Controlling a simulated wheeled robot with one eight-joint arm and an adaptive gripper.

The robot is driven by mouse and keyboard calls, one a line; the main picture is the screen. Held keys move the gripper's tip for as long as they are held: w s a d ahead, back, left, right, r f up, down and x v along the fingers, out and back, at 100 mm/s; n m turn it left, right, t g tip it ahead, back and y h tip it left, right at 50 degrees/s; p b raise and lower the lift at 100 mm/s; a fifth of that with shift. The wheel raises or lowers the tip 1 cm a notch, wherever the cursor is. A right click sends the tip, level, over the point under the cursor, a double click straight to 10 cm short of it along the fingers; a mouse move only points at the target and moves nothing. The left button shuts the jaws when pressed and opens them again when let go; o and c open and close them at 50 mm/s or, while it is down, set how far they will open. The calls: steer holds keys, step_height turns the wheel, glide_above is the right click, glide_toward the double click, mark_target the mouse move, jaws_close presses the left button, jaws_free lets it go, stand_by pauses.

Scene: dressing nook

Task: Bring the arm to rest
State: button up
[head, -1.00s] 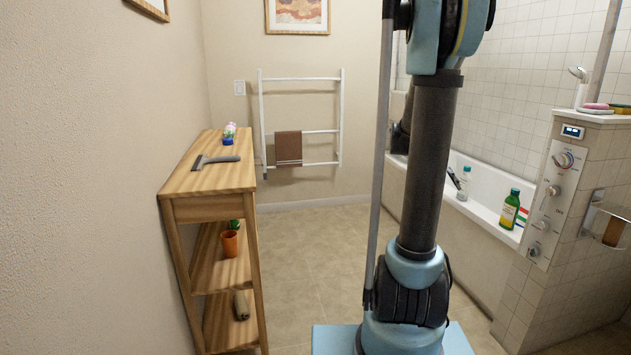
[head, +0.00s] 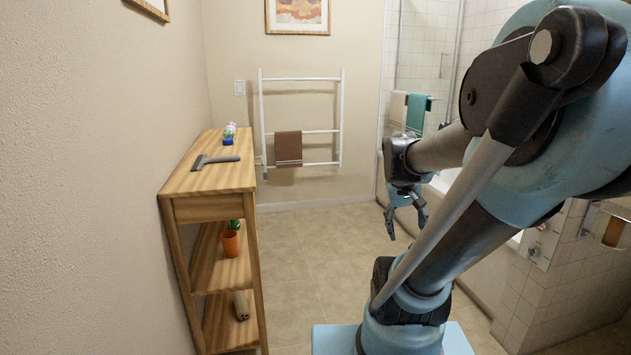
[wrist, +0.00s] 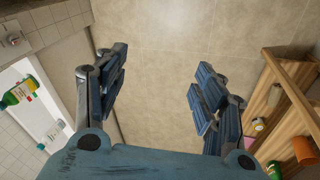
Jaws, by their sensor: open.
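My gripper (head: 407,222) hangs from my bent arm in the head view, over the tiled floor in front of the bathtub. In the wrist view my gripper (wrist: 156,92) has its two blue fingers spread wide apart. Nothing is between them but bare floor further below. My arm crosses the right half of the head view and hides much of the bathtub and the tiled ledge.
A wooden shelf (head: 211,181) stands along the left wall, with a grey squeegee (head: 214,161) on top and an orange pot (head: 230,243) below. A white towel rack (head: 301,105) is on the back wall. Floor (head: 300,245) between shelf and tub is clear.

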steer(key=s+a+f+y, duration=0.2)
steer(key=s+a+f, duration=0.3)
steer(key=s+a, duration=0.2)
steer(key=shift+s+f+n+t+y, duration=0.25)
steer(key=shift+s+n+t+y, duration=0.05)
steer(key=shift+s, duration=0.05)
stand_by(0.5)
